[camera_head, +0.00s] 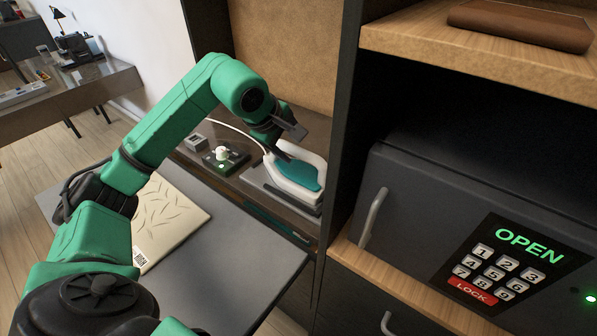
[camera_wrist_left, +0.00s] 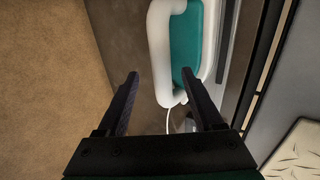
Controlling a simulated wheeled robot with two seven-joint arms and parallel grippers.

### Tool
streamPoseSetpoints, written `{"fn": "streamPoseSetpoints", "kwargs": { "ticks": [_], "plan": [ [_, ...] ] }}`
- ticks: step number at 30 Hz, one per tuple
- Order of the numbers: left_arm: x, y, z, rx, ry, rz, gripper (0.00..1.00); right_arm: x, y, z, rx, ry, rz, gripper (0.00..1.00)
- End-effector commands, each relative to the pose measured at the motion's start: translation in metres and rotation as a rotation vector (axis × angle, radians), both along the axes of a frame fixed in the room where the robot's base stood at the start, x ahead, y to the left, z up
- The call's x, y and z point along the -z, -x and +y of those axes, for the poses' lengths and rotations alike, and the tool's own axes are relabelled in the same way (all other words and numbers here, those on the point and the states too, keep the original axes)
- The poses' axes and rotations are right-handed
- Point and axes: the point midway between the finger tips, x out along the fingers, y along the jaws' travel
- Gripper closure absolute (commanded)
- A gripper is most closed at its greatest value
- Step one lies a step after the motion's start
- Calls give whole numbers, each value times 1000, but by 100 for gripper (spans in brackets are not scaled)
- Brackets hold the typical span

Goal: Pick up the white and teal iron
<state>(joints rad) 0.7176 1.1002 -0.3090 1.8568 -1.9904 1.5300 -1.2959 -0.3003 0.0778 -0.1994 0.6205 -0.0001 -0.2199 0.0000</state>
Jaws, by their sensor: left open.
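The white and teal iron (camera_head: 299,178) lies on a dark shelf in the vanity niche, with its white cord running off to the left. It also shows in the left wrist view (camera_wrist_left: 186,45), beyond the fingertips. My left gripper (camera_head: 288,143) is open and empty just above the iron's rear end in the head view. In the left wrist view its two fingers (camera_wrist_left: 160,84) are spread apart, and the iron lies ahead of the gap, towards the right finger. Contact with the iron cannot be told. My right gripper is not in view.
A dark cabinet wall (camera_head: 340,130) stands close to the iron's right. A safe (camera_head: 480,210) showing OPEN sits further right. A small device with a white knob (camera_head: 222,155) is left of the iron. A cream patterned packet (camera_head: 165,218) lies on the grey board (camera_head: 235,265) in front.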

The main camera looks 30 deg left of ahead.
Motion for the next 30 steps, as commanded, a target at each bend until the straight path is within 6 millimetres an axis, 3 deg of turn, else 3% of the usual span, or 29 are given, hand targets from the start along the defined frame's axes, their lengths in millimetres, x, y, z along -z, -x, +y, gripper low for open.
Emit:
{"fn": "streamPoseSetpoints", "kwargs": {
  "ticks": [6, 13, 14, 19, 30],
  "plan": [
    [32, -20, -3, 0, 5, 4, 32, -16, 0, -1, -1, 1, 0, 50],
    [39, -23, -3, 0, 0, 1, 32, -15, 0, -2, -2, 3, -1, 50],
    [39, -23, -2, 0, 0, 1, 36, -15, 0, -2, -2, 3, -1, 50],
    [39, -23, -2, 0, 0, 2, 100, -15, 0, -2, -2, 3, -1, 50],
    [39, -23, -2, 0, 0, 2, 100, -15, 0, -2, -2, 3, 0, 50]
  ]
}}
